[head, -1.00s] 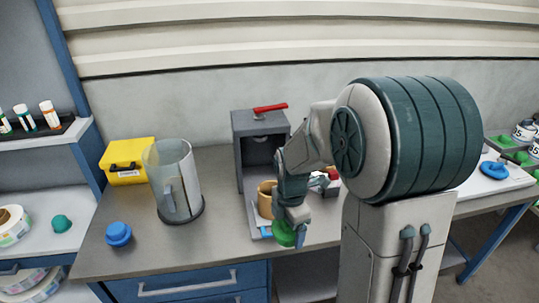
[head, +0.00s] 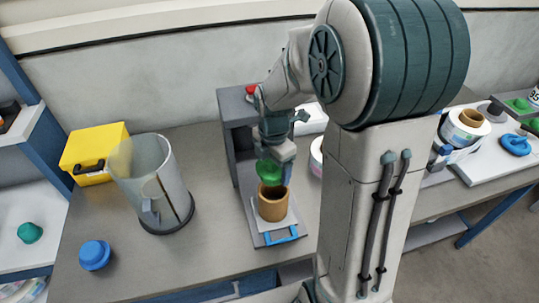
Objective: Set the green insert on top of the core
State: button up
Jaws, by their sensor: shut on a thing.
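My gripper (head: 271,172) is shut on the green insert (head: 268,171) and holds it just above the core. The core (head: 272,207) is a brown open-topped cylinder standing upright on the light plate at the foot of the grey labeller (head: 230,132). The insert overlaps the core's far rim in the head view, and I cannot tell whether the two touch. Part of the insert is hidden by my gripper.
A clear cylinder (head: 160,185) and a yellow case (head: 93,148) stand to the left on the bench. A blue knobbed piece (head: 95,254) lies near the front left. My arm blocks the view to the right.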

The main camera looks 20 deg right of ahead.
aim_at(274, 182)
jog(key=shift+s+f+b, duration=0.2)
jog(key=shift+f+b, duration=0.2)
jog(key=shift+f, duration=0.1)
jog(key=shift+f+b, duration=1.75)
jog(key=shift+f, duration=0.6)
jog(key=shift+d+f+b, duration=0.1)
jog(key=shift+f+b, duration=0.4)
jog(key=shift+f, duration=0.1)
jog(key=o, duration=0.7)
jog(key=shift+w, duration=0.1)
notch_tip(274, 182, up, 8)
jog(key=p, duration=0.6)
jog(key=shift+r, duration=1.5)
